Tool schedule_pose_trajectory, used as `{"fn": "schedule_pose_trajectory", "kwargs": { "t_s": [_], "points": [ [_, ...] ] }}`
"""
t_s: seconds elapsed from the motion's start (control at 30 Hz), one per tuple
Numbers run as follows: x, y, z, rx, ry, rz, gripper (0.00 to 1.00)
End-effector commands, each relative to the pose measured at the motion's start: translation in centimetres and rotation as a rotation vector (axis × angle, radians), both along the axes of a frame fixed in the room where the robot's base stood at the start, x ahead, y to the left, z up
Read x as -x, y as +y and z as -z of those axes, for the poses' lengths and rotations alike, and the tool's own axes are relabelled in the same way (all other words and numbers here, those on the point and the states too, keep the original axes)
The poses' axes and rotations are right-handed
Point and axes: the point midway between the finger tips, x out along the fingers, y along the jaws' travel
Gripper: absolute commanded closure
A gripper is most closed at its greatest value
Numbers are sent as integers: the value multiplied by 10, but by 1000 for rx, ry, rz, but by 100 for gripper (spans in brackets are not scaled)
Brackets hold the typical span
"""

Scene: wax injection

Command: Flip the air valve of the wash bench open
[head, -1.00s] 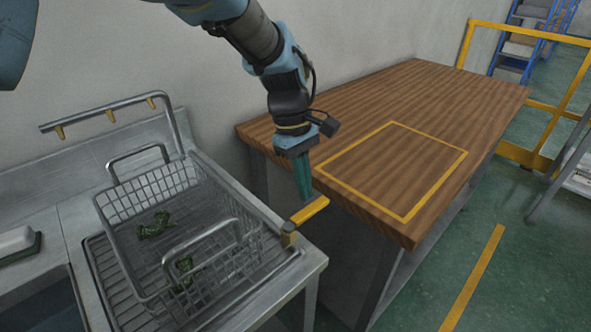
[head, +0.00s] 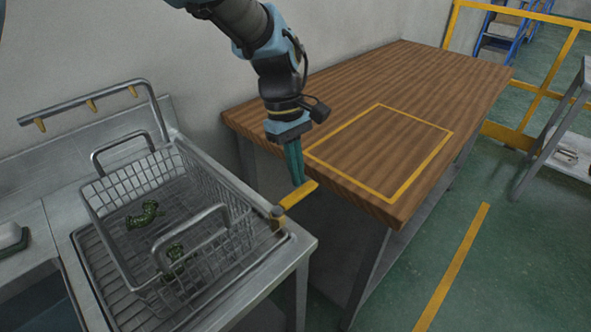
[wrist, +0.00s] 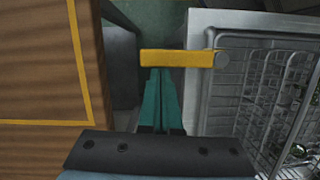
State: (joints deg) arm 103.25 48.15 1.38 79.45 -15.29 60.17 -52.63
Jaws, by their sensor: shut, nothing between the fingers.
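The air valve's yellow lever (head: 299,194) sticks out from a small pivot (head: 277,213) at the right edge of the steel wash bench (head: 296,253), over the gap towards the wooden table. In the wrist view the lever (wrist: 177,58) lies crosswise, with its round grey pivot (wrist: 222,59) at its right end. My gripper (head: 298,183) points down with its teal fingers together and empty, right at the lever's outer half. In the wrist view my fingertips (wrist: 158,70) end at the lever's near edge. I cannot tell whether they touch it.
A wire basket (head: 233,193) with green pieces (head: 143,215) stands on the bench's drainer. A pipe (head: 85,104) with yellow nozzles runs above it. A wooden table (head: 400,75) with a yellow outlined square is close on the right. Green floor (head: 465,215) lies open beyond.

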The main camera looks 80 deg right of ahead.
Motion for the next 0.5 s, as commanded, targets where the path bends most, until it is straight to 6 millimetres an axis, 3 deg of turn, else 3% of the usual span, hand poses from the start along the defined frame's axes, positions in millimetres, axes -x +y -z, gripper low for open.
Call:
{"fn": "schedule_pose_trajectory", "kwargs": {
  "t_s": [0.27, 0.5],
  "points": [
    [7, 3, 0, -2, 1, 77, 100],
    [20, 9, -1, -2, 2, 244, 100]
  ]
}}
